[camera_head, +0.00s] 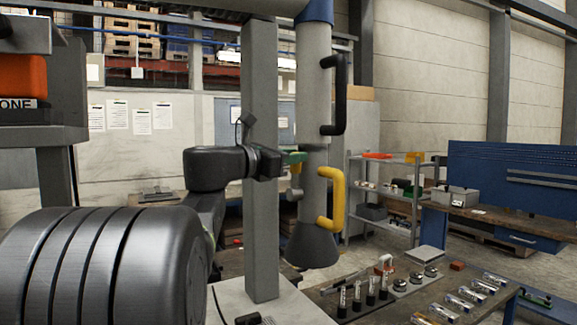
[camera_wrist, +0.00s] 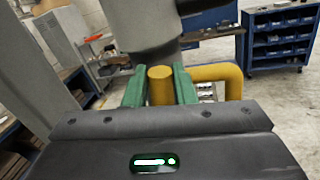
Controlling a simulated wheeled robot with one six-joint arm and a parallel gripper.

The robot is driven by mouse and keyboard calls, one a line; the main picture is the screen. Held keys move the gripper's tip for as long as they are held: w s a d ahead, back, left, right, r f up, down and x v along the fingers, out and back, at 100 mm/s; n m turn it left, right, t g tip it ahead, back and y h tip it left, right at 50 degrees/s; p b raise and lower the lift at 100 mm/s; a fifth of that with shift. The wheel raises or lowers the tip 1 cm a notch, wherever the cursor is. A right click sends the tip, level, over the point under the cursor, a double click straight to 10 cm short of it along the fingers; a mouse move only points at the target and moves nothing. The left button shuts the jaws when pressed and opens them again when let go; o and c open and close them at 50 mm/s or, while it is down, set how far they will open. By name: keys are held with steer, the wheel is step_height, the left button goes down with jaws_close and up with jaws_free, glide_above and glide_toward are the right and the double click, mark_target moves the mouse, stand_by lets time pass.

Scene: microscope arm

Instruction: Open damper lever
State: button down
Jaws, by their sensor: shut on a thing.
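The damper lever is a short yellow cylinder (camera_wrist: 160,86) seen between my green fingertips in the wrist view. My gripper (camera_wrist: 159,90) is shut on it, one finger on each side. In the head view my gripper (camera_head: 294,158) reaches past a grey post to the left side of the grey extraction tube (camera_head: 313,90); the lever there is small and partly hidden by the fingers. The tube also fills the top middle of the wrist view (camera_wrist: 140,25).
A yellow handle (camera_head: 337,200) and a black handle (camera_head: 341,95) stick out on the tube's right side, above the dark hood (camera_head: 311,246). The grey post (camera_head: 262,150) stands close to my wrist. A bench (camera_head: 400,300) with vials and small tools lies lower right.

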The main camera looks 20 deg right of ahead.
mark_target(299, 166)
steer(key=s+m+b, duration=0.1)
steer(key=b, duration=0.1)
steer(key=s+f+m+b, duration=0.1)
steer(key=b, duration=0.1)
steer(key=s+f+m+h+b, duration=0.1)
steer(key=m, duration=0.1)
steer(key=shift+d+b, duration=0.15)
steer(key=shift+b, duration=0.25)
steer(key=s+f+m+g+h+b, duration=0.1)
steer(key=s+f+m+g+b, duration=0.2)
steer(key=f+m+b, duration=0.4)
steer(key=shift+s+d+f+m+h+b, duration=0.25)
steer(key=shift+s+m+b, duration=0.55)
steer(key=shift+m+b, duration=3.3)
steer(key=shift+a+n+b, duration=0.1)
steer(key=shift+n+b, duration=0.7)
steer(key=shift+b, duration=0.15)
steer(key=c, duration=1.2)
jaws_free()
steer(key=shift+a, duration=0.1)
steer(key=v, duration=1.3)
steer(key=shift+a, duration=0.3)
